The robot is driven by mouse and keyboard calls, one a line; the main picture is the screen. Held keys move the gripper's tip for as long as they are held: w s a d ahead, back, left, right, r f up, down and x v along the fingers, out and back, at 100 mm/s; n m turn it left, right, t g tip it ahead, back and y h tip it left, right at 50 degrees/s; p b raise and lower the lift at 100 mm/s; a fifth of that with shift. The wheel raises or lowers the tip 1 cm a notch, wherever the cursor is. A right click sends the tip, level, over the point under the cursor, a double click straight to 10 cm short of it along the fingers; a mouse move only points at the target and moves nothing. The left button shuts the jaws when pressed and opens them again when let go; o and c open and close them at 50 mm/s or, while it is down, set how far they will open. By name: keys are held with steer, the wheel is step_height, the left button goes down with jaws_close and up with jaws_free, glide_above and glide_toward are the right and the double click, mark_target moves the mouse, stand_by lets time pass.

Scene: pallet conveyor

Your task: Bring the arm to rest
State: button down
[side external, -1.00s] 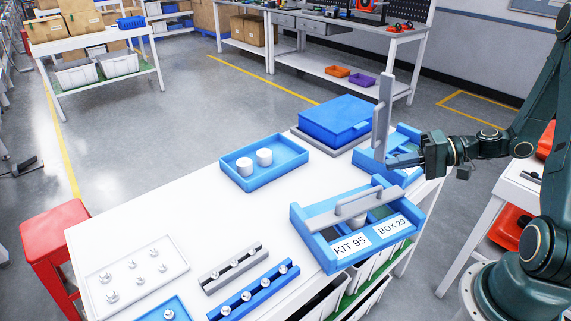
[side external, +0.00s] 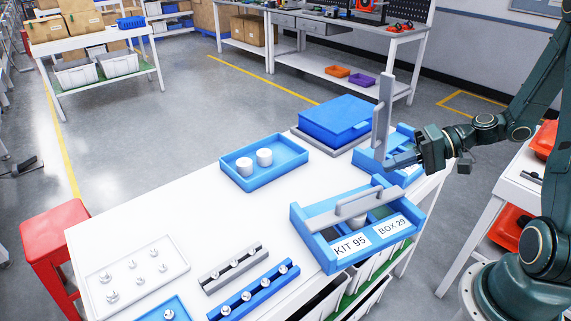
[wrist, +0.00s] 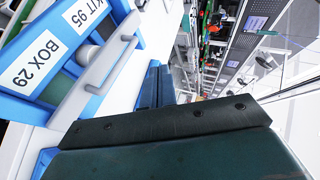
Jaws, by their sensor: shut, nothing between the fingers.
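My gripper (side external: 397,161) is shut and empty. It points left in the side external view, above the right edge of the white table. It hangs in front of a blue fixture (side external: 366,164) with an upright grey post (side external: 384,112), and I cannot tell whether it touches them. In the wrist view my dark gripper body (wrist: 170,125) fills the lower middle, and the fingertips are hard to make out. A blue box (side external: 322,249) with a grey handle and the labels "KIT 95" and "BOX 29" stands nearer the camera. It also shows in the wrist view (wrist: 127,15).
On the white table (side external: 150,220) are a blue tray (side external: 250,182) with two white cylinders, a stack of blue lidded box (side external: 335,118), a white tray (side external: 110,297) with pegs, and grey (side external: 215,283) and blue (side external: 270,294) peg racks. The table's middle is clear.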

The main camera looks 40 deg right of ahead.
steer(key=s+a+r+n+g+h, duration=0.1)
steer(key=s+a+r+n+h, duration=0.2)
steer(key=s+r+h, duration=0.2)
steer(key=s+a+r+n+g+h, duration=0.1)
steer(key=s+a+r+n+h, duration=0.1)
steer(key=s+r+h, duration=0.3)
steer(key=s+a+r, duration=0.1)
steer(key=s+r, duration=0.2)
steer(key=r, duration=0.1)
steer(key=shift+s+a+n, duration=0.3)
steer(key=shift+a+n, duration=0.1)
